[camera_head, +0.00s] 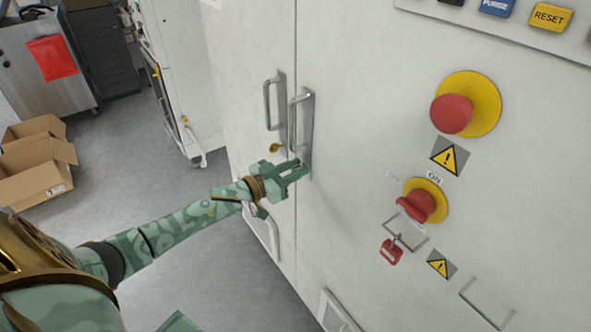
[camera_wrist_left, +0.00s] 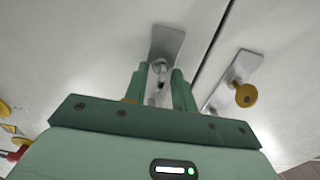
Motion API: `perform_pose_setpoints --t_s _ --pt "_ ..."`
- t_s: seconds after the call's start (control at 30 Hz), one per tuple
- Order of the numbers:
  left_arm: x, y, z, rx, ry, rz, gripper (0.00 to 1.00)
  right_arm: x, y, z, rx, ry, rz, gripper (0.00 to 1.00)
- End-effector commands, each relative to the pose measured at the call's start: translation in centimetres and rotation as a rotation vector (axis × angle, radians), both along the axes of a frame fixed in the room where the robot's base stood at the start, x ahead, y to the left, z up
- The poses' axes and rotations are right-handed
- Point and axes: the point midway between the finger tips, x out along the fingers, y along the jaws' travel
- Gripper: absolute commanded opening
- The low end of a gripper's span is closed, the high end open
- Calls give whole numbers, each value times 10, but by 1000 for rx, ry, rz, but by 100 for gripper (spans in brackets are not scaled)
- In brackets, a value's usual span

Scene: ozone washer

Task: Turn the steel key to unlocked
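The steel key (camera_wrist_left: 159,68) shows in the left wrist view as a small bright metal piece at a steel handle plate (camera_wrist_left: 166,42) on the cabinet door. In the head view, my left gripper (camera_head: 299,167) is at the lower end of the right door handle (camera_head: 293,122) and hides the key. In the left wrist view, the fingers of my left gripper (camera_wrist_left: 160,76) are apart, one on each side of the key. I cannot tell whether they touch it. Which way the key is turned is unclear. My right gripper is in neither view.
A brass-coloured knob or key (camera_head: 276,147) sits below the left door handle (camera_head: 269,104), close to my gripper.

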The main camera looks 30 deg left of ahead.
Motion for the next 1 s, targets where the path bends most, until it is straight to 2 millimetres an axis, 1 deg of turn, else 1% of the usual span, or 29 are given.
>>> perform_pose_setpoints --t_s 0.27,0.37,0.4,0.77,1.0 --pt "2 -1 0 0 0 0 26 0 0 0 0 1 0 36" --pt "2 -1 0 0 0 0 1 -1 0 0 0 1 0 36" --pt "2 -1 0 0 0 0 0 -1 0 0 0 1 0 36" --pt "1 -1 0 23 -10 0 0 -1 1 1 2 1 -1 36" --pt "1 -1 1 133 -55 0 0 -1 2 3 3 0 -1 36"
